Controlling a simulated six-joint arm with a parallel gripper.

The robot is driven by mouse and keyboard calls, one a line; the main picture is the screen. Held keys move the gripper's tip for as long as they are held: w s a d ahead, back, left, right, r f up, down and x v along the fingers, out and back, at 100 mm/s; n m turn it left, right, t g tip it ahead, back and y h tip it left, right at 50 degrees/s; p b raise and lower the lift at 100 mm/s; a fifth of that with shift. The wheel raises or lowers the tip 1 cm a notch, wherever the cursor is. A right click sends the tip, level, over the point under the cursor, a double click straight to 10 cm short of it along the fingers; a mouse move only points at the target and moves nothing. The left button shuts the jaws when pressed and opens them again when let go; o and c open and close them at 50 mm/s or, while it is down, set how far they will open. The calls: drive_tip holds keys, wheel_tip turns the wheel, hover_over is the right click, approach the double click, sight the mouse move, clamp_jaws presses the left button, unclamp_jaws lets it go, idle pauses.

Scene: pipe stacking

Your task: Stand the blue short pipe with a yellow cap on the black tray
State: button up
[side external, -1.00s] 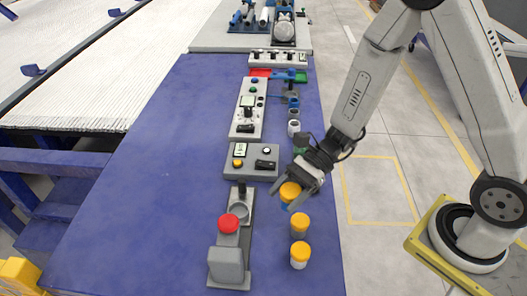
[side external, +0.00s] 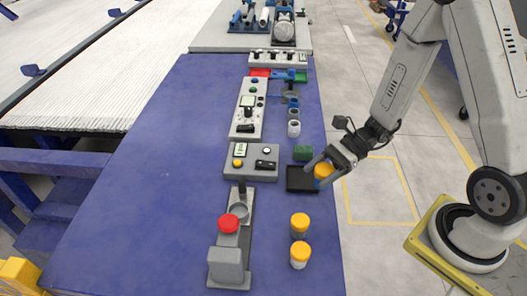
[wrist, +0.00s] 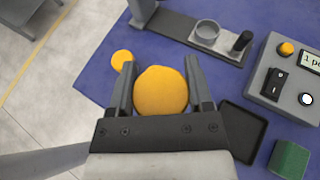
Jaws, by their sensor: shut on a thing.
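The blue short pipe with a yellow cap (side external: 324,171) is between the fingers of my gripper (side external: 318,171) in the side view. Its yellow cap (wrist: 160,91) fills the gap between both fingers in the wrist view, hiding the blue body there. My gripper is shut on it and holds it up near the table's right edge. The flat black tray (side external: 298,181) lies just left of the pipe in the side view. The tray (wrist: 245,132) is right of my gripper in the wrist view, and its visible part is empty.
A green block (side external: 303,153) is beside the tray. A control box (side external: 251,163) and a fixture with a red button (side external: 228,223) lie to the left.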

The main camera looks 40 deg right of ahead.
drive_tip(key=s+d+m+t, duration=0.2)
drive_tip(key=d, duration=0.4)
drive_tip(key=shift+s+d+f+h, duration=0.15)
drive_tip(key=shift+d+h, duration=0.15)
drive_tip(key=shift+d, duration=0.1)
hover_over(299, 180)
drive_tip(key=s, duration=0.1)
drive_tip(key=f, duration=0.8)
drive_tip(key=shift+s+a+f, duration=0.15)
drive_tip(key=shift+s+f, duration=0.05)
drive_tip(key=shift+w+f, duration=0.45)
drive_tip(key=shift+w+f, duration=0.3)
drive_tip(key=shift+f, duration=1.55)
